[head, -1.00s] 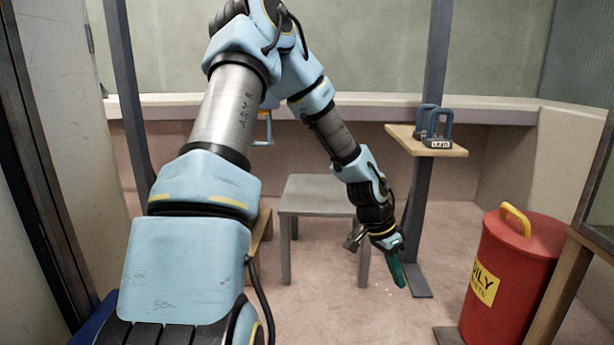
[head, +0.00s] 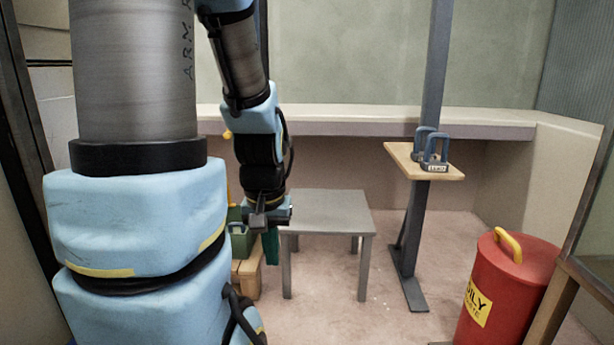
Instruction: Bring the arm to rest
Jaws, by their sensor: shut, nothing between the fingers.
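My gripper (head: 271,243) hangs at the end of my bent arm, left of the middle of the head view, pointing down. Its green fingers are together with nothing seen between them. In the picture it overlaps the left side of the grey table (head: 332,206); I cannot tell how far apart they are in depth. The upper links of my arm fill the left of the view and run out of the top of the picture.
A green box (head: 240,240) sits on a wooden stand (head: 247,280) behind my arm. A red bin (head: 515,285) stands at the right. Open floor lies in front of the table.

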